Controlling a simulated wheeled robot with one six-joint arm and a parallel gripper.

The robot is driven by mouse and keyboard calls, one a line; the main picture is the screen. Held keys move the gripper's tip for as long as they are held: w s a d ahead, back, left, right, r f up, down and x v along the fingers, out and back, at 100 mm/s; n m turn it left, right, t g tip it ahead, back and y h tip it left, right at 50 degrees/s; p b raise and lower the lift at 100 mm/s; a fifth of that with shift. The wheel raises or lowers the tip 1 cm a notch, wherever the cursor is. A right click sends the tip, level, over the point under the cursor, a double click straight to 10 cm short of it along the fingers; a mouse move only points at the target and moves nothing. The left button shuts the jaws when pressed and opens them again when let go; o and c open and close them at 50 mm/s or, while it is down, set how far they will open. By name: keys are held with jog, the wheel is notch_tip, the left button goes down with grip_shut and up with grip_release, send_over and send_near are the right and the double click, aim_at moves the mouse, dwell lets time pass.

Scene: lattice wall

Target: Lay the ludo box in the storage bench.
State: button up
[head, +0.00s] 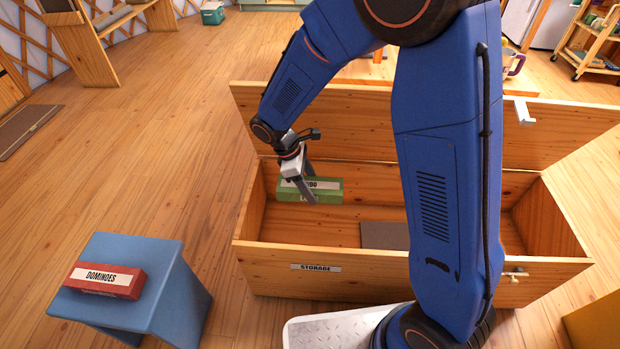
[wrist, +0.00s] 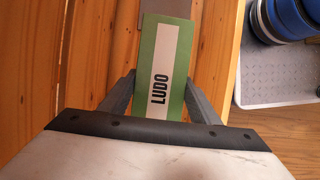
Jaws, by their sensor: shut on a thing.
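The green ludo box (head: 328,184), with a white label, is in my gripper (head: 311,191) inside the open storage bench (head: 330,258). In the wrist view the ludo box (wrist: 148,70) lies between the two fingers of my gripper (wrist: 160,92), which are shut on its sides. The box is within the bench's walls, near its left end. I cannot tell whether it touches the bench floor. The bench is wooden with a "STORAGE" label on its front, and its lid (head: 350,115) stands raised at the back. My arm hides part of the bench's right half.
A dark grey flat thing (head: 384,235) lies on the bench floor right of the box. A red dominoes box (head: 105,281) lies on a blue stool (head: 150,262) at the left. The wooden floor between stool and bench is clear. A shelf cart (head: 592,45) stands far right.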

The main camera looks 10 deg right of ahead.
jog(key=shift+f, duration=13.75)
jog(key=shift+f, duration=0.55)
jog(key=o, duration=1.9)
jog(key=shift+d+v, duration=0.2)
jog(key=shift+v, duration=1.5)
jog(key=shift+d+v, duration=0.15)
jog(key=shift+v, duration=1.5)
jog(key=shift+s+r, duration=0.1)
jog(key=shift+r, duration=0.05)
